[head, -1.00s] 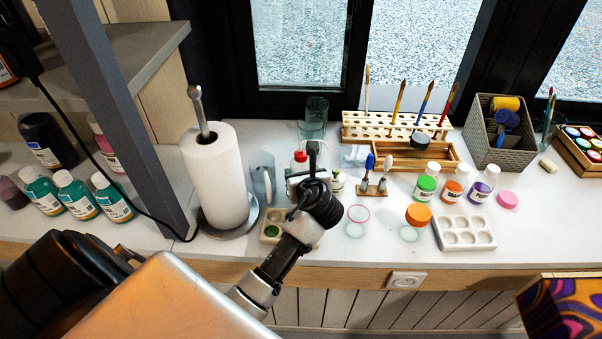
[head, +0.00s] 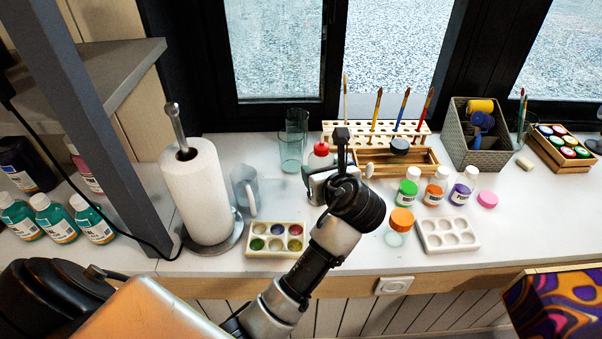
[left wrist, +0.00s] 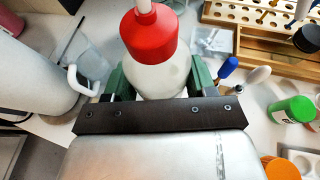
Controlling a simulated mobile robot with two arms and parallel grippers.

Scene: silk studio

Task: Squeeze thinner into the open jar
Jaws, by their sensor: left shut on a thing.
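A white squeeze bottle with a red cap (head: 321,149) is held upright in my left gripper (head: 318,176). In the left wrist view the red cap and nozzle (left wrist: 148,38) point away from me, and the white body (left wrist: 160,78) sits between the green fingers of the gripper (left wrist: 157,80), shut on it. I cannot tell whether the bottle clears the counter. The open jar is not seen now; my left wrist covers the spot where a pink-rimmed round jar showed earlier. My right gripper is not in view.
A paint palette (head: 271,252) lies left of my wrist, a paper towel roll (head: 199,195) behind it. A clear pitcher (head: 245,188) and glass (head: 292,142) stand near. An orange-lidded jar (head: 401,222), white palette (head: 447,249), paint bottles and brush rack (head: 372,128) are right.

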